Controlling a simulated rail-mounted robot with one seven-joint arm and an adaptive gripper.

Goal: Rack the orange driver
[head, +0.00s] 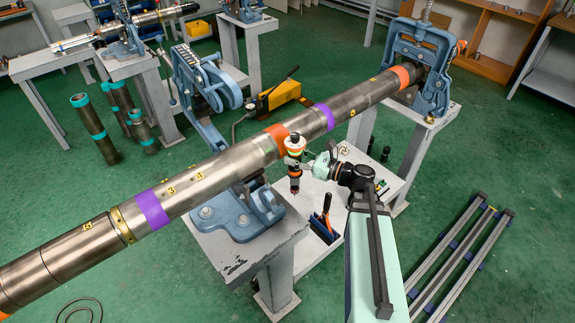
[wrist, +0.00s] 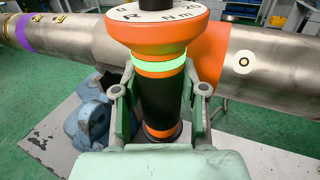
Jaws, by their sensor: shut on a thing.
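The orange driver (head: 294,165) is upright in the air in front of the long pipe, beside its orange band. In the wrist view the driver (wrist: 155,95) shows an orange and white top with the letters "R" and "Nm", a green ring and a black body. My gripper (wrist: 160,98) is shut around the black body, one finger on each side. In the head view my gripper (head: 304,163) reaches the driver from the right. A blue rack (head: 324,228) on the white cart below holds a tool with an orange and black handle (head: 326,204). The driver's lower tip is hidden in the wrist view.
The long pipe (head: 208,173) runs across behind the driver, resting in the near vise (head: 238,212) and the far vise (head: 420,65). The white cart top (head: 348,190) lies below my gripper. Grey rails (head: 463,254) lie on the green floor at right.

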